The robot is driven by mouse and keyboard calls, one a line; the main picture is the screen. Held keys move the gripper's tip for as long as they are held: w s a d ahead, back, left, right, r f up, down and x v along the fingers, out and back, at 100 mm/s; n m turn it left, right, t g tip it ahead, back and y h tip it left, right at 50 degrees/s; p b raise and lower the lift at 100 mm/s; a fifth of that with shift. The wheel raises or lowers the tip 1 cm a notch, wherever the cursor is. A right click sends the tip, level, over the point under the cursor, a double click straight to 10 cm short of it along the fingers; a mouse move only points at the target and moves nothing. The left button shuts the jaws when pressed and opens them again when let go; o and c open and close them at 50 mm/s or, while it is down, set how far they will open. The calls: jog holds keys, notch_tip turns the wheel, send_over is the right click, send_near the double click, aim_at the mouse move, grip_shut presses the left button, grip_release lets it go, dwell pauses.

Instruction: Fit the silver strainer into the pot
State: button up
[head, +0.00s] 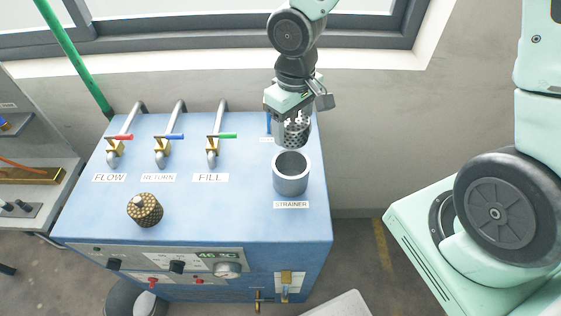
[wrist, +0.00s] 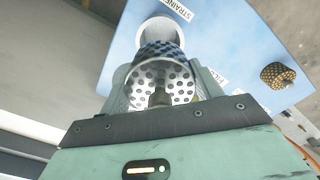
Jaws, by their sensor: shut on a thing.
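The silver strainer (head: 296,132) is a perforated metal cup, held in my gripper (head: 291,112). In the head view it hangs just above the pot and slightly behind it. The pot (head: 291,180) is a grey open cylinder on the blue machine top, behind the STRAINER label. In the wrist view the strainer (wrist: 160,75) fills the space between the fingers of my gripper (wrist: 158,98), which are shut on it. The pot (wrist: 160,30) shows beyond the strainer, partly covered by it. I cannot tell whether the strainer's lower edge touches the pot's rim.
The blue machine top (head: 240,215) carries three valve taps, FLOW (head: 115,145), RETURN (head: 165,145) and FILL (head: 214,145), left of the pot. A dark and gold knobbed cylinder (head: 145,209) stands at the front left. The top between it and the pot is clear.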

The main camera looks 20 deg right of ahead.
notch_tip(320, 180, down, 9)
jog(key=shift+s+r, duration=0.1)
dwell(0.3)
jog(key=shift+f+b, duration=0.4)
jog(key=shift+f, duration=0.2)
jog(key=shift+f, duration=0.1)
jog(key=o, duration=1.1)
jog(key=shift+c, duration=0.2)
